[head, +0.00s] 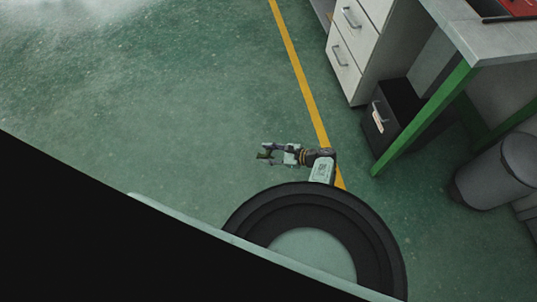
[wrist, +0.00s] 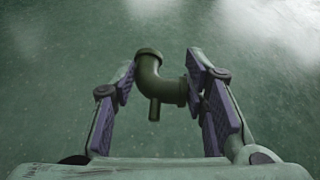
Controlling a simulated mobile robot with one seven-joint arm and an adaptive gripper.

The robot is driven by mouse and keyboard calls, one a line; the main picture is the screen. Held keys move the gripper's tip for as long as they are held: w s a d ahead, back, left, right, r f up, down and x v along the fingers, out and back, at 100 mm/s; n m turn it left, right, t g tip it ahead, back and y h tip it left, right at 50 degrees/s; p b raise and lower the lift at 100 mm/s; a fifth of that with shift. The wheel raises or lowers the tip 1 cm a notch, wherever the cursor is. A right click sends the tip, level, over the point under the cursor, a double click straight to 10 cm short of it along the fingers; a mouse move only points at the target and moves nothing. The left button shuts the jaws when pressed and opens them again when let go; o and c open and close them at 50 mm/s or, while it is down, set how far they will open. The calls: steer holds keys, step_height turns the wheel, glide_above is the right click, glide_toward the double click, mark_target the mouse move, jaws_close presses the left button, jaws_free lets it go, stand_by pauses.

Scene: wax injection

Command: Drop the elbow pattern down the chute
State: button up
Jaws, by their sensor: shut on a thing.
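The elbow pattern is a dark olive-green bent pipe piece with flanged ends and a short stub pointing down. In the wrist view the elbow pattern (wrist: 150,75) sits between the two purple-padded fingers of my gripper (wrist: 160,75). The fingers are shut on it near their tips. In the head view my gripper (head: 265,153) is small, above the green floor, and the elbow pattern shows only as a small dark shape at its tips. No chute can be made out in either view.
A white drawer cabinet (head: 352,50), a black cabinet (head: 385,120), a workbench with green legs (head: 425,118) and a grey bin (head: 497,172) stand at the right. A yellow line (head: 297,65) crosses the floor. The green floor (head: 150,110) at the left is clear.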

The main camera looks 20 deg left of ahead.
steer(key=shift+r+p, duration=1.25)
steer(key=shift+r, duration=0.85)
